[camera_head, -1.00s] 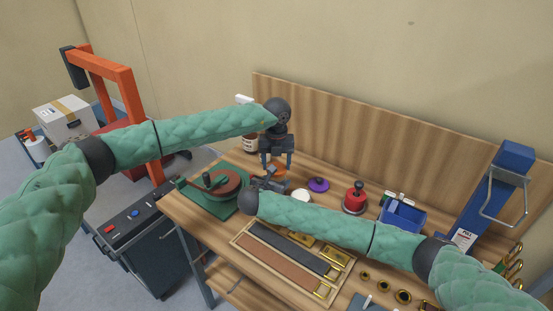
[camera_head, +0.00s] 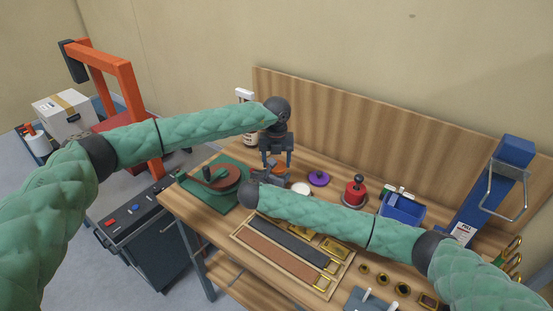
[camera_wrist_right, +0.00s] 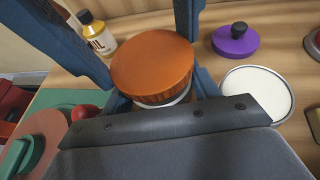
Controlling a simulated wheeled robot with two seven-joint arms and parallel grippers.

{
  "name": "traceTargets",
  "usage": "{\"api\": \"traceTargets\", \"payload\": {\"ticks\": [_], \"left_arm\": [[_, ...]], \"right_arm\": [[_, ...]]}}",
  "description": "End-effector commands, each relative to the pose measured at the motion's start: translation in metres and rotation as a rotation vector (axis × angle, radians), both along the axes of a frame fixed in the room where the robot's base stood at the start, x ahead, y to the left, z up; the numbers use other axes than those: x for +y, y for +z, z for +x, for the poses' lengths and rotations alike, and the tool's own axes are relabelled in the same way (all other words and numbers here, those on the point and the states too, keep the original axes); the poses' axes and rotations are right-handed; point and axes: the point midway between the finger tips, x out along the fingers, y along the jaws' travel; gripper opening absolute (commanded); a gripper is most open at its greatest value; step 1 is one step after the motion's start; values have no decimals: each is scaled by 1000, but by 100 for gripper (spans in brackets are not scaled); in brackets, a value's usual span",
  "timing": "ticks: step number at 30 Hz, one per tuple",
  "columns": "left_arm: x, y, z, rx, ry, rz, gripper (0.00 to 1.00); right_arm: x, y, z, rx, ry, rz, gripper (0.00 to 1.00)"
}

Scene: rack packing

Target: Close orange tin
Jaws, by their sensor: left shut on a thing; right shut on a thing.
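The orange tin shows close up in the right wrist view, with its flat orange lid (camera_wrist_right: 153,66) on top and a pale body (camera_wrist_right: 165,99) just below. In the head view its orange top (camera_head: 280,170) is small and partly hidden. My left gripper (camera_head: 277,164) comes from above and is shut on the lid, one finger on each side. My right gripper (camera_head: 268,178) comes in low from the front and is shut on the tin body. The lid sits over the body; whether it is fully seated I cannot tell.
A purple knobbed lid (camera_head: 318,179) and a white round piece (camera_wrist_right: 258,92) lie to the right. A red knobbed object (camera_head: 355,191) stands beyond. A green base with a brown disc (camera_head: 214,182) is at left. A bottle (camera_wrist_right: 97,34) stands behind.

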Motion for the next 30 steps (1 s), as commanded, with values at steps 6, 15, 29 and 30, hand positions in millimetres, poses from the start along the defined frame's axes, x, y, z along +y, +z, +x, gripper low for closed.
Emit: {"api": "traceTargets", "payload": {"ticks": [6, 15, 29, 30], "left_arm": [[0, 0, 0, 0, 0, 0, 40], [0, 0, 0, 0, 0, 0, 40], [0, -8, 0, -1, -1, -1, 40], [0, -8, 0, -1, -1, -1, 40]], "right_arm": [[0, 0, 0, 0, 0, 0, 19], [0, 0, 0, 0, 0, 0, 19], [0, 0, 0, 0, 0, 0, 19], [0, 0, 0, 0, 0, 0, 19]]}}
